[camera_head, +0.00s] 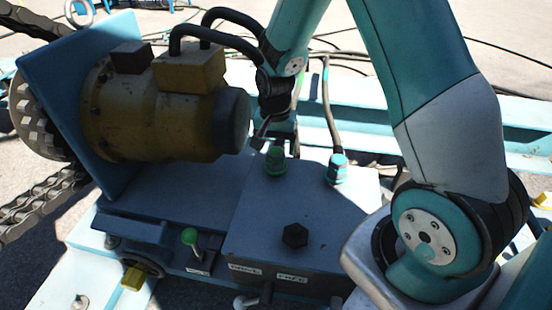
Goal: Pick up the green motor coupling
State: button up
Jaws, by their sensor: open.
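The green motor coupling (276,164) stands upright on top of a light blue-grey box, right of the yellow motor. My gripper (277,143) is at the end of my teal arm, pointing down at the coupling. Its dark fingers are open, and the tips show close to the coupling's top, one on each side in the picture. I cannot tell whether they touch it. The fingers are small and partly shaded.
The yellow motor (160,110) with black hoses is close on the left. A black hex plug (295,236) and a green-knobbed lever (190,237) are nearer. A chain (45,195) runs at far left.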

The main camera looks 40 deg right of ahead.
aim_at(276, 150)
notch_tip(276, 150, down, 5)
jog(key=shift+s+r+b, duration=0.15)
jog(key=shift+r+b, duration=0.05)
jog(key=shift+b, duration=0.7)
jog(key=shift+r, duration=0.1)
jog(key=c, duration=1.1)
jog(key=shift+r, duration=0.15)
